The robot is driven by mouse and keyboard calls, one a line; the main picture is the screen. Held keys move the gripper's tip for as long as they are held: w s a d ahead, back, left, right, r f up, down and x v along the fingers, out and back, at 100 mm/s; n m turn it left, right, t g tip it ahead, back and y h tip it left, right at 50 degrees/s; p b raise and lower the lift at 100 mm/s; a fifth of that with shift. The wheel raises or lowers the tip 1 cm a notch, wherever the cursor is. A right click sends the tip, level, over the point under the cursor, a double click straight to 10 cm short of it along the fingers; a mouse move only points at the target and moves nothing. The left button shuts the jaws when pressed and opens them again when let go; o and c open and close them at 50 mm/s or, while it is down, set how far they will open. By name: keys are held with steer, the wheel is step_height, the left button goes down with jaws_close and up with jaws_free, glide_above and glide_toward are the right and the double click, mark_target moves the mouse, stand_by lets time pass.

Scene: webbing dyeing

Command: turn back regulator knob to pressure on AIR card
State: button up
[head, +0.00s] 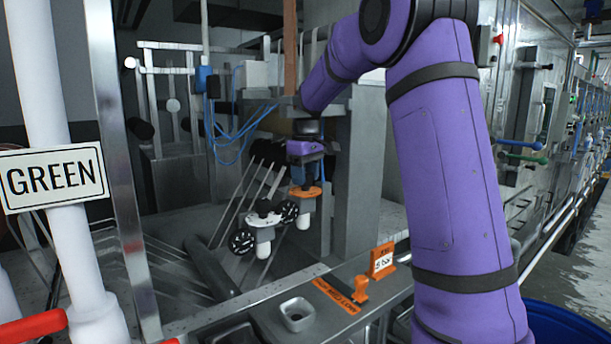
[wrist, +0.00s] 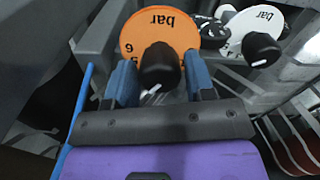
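The orange regulator dial (wrist: 160,32), marked "bar", is ahead of my gripper in the wrist view; its edge shows in the head view (head: 305,192). Its black knob (wrist: 158,66) has a white pointer mark toward the bottom of the picture. My gripper (wrist: 160,80) has its blue fingers on either side of the knob, with a gap visible at the right finger; contact at the left is unclear. In the head view my gripper (head: 306,172) is just above the orange dial. A small orange card (head: 383,261) on the front ledge appears to read "5 bar"; its top line is tiny.
A white regulator dial (head: 265,218) with black gauges is close beside the orange one; its black knob (wrist: 261,49) shows at right in the wrist view. A grey post (head: 355,170) stands right of the dials. An orange stamp-like item (head: 361,289) sits on the ledge.

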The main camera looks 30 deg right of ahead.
steer(key=c, duration=0.5)
steer(key=shift+m, duration=2.8)
steer(key=o, duration=0.9)
steer(key=shift+r, duration=0.15)
